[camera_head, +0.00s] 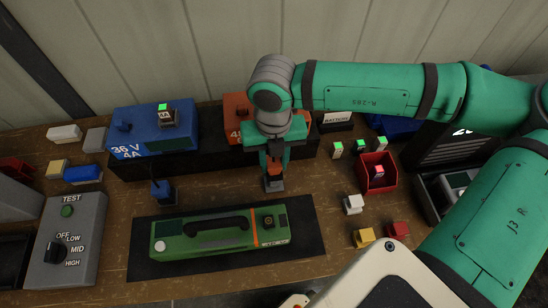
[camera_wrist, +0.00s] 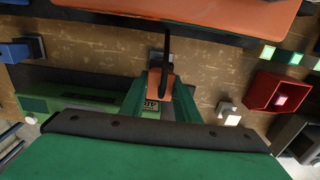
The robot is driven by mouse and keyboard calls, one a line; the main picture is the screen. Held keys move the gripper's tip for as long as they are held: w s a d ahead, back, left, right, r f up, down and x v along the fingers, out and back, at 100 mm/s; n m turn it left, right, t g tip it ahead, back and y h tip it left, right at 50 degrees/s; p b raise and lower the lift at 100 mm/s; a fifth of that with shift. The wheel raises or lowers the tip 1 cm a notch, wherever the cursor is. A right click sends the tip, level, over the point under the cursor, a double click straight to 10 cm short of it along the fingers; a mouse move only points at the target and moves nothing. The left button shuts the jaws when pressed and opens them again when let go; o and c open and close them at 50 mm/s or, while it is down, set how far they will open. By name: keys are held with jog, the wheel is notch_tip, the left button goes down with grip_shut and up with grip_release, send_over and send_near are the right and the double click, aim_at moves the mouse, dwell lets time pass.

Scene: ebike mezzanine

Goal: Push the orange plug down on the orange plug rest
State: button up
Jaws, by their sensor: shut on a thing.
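My gripper (camera_head: 273,158) points down over the bench and is shut on the orange plug (camera_head: 272,166). In the wrist view the orange plug (camera_wrist: 160,82) is between the green fingers (camera_wrist: 159,100), with its black cable running away from it. A small dark grey block, apparently the orange plug rest (camera_head: 274,185), is directly below the plug in the head view. Part of a grey block, likely the same rest (camera_wrist: 156,56), shows behind the plug in the wrist view. I cannot tell whether the plug touches the rest or how deep it sits.
A green battery (camera_head: 205,240) lies on a black mat in front. An orange charger (camera_head: 237,108) and a blue charger (camera_head: 140,138) stand behind. A blue plug (camera_head: 161,190) stands to the left. A red bin (camera_head: 378,172) and small blocks are on the right.

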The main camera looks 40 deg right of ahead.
jog(key=shift+f, duration=2.5)
jog(key=shift+f, duration=0.3)
jog(key=o, duration=1.2)
jog(key=shift+r, duration=8.4)
